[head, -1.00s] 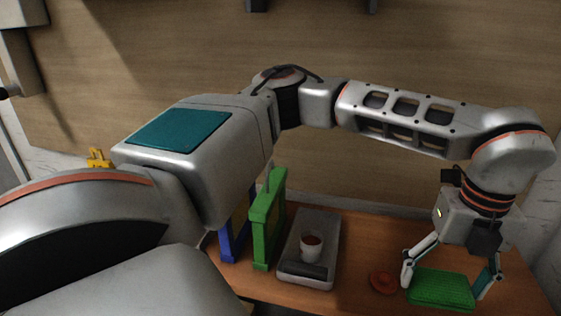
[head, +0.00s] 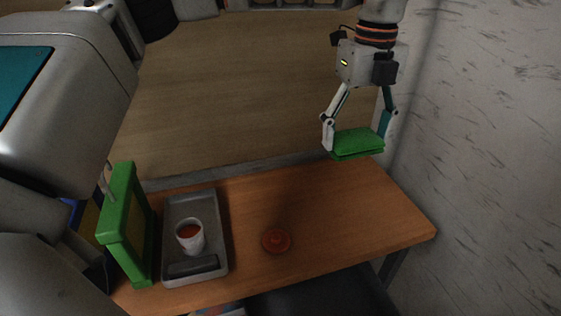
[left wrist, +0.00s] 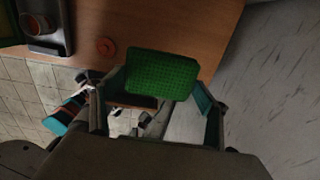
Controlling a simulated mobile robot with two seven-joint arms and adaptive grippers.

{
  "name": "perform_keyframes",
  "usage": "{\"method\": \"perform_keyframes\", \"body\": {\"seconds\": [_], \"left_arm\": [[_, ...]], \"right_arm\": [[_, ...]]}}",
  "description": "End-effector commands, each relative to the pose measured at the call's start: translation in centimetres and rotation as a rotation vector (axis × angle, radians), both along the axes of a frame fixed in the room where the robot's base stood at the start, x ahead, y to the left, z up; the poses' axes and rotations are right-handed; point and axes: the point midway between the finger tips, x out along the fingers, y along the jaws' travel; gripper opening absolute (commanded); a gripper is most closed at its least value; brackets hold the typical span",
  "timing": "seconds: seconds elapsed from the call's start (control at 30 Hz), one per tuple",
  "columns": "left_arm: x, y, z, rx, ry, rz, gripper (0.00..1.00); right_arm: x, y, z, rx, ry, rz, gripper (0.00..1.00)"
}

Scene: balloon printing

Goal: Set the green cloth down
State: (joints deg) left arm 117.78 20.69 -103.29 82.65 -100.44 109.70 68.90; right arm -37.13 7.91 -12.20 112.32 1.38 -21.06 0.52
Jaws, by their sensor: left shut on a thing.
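The green cloth (head: 358,142) is a folded, flat pad held between the fingers of my left gripper (head: 358,130). In the head view it shows at the upper right, near the table's back right edge, and seems to be above the table top. In the left wrist view the cloth (left wrist: 162,82) sits between the two fingertips of the gripper (left wrist: 160,95), with its near part over the floor side of the table edge. The left gripper is shut on it. My right gripper is not in view.
The wooden table (head: 340,215) has free room on its right half. A red lid-like disc (head: 276,240) lies near its middle. A grey tray or scale (head: 208,210) holds a white cup (head: 190,237) with red contents. A green frame (head: 125,225) stands at the left.

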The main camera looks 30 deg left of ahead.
Motion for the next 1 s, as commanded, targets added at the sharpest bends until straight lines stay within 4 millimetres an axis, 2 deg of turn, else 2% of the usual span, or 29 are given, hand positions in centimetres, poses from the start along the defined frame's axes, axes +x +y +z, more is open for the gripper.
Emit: {"method": "perform_keyframes", "body": {"seconds": [0.17, 0.7, 0.8, 1.0], "left_arm": [[-0.1, 0.0, -1.5, 0.001, 0.004, -0.001, 0.58], [-0.1, 0.0, -13.9, 0.001, 0.004, -0.001, 0.58], [-0.1, 0.0, -15.1, 0.0, 0.001, -0.001, 0.58], [-0.1, 0.0, -16.2, 0.0, 0.001, 0.0, 0.58]], "right_arm": [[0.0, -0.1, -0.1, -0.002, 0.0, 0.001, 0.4], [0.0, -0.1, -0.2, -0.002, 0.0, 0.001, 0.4], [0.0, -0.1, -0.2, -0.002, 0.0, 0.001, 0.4], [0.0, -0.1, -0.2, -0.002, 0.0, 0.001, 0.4]]}}
